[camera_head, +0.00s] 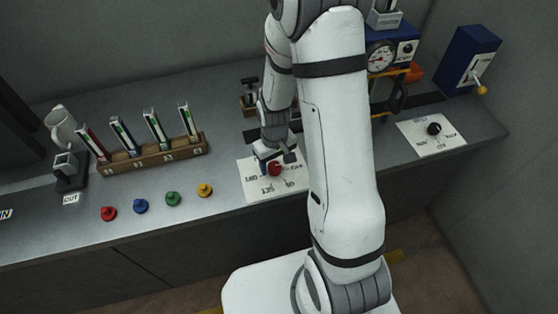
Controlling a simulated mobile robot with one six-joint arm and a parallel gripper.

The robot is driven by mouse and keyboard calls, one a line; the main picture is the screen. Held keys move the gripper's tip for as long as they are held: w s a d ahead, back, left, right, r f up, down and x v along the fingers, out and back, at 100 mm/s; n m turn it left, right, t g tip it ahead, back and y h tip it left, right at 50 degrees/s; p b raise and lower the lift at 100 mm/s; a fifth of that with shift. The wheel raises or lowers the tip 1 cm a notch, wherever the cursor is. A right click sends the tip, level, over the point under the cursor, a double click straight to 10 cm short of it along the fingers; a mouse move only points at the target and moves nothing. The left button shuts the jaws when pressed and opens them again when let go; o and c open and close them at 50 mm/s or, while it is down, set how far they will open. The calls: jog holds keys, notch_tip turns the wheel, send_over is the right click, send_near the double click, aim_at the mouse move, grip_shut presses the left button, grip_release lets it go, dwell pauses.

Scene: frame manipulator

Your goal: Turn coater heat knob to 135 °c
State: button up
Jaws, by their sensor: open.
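A red knob (274,169) sits on a white dial card (256,191) near the front of the counter. Small dark markings ring it, with what looks like 135 at the front, but the print is too small to read surely. My gripper (275,162) is right at the red knob, pointing down with its fingers on either side of it. The gripper is open. Whether the fingers touch the knob cannot be told. A second card (443,146) with a black knob (434,128) lies at the right. Which knob is the coater heat knob is not readable.
My arm hides the counter's middle. A blue box (467,57) with a yellow-tipped lever and a gauge (380,57) stand behind right.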

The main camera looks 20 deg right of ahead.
jog(key=shift+f, duration=0.25)
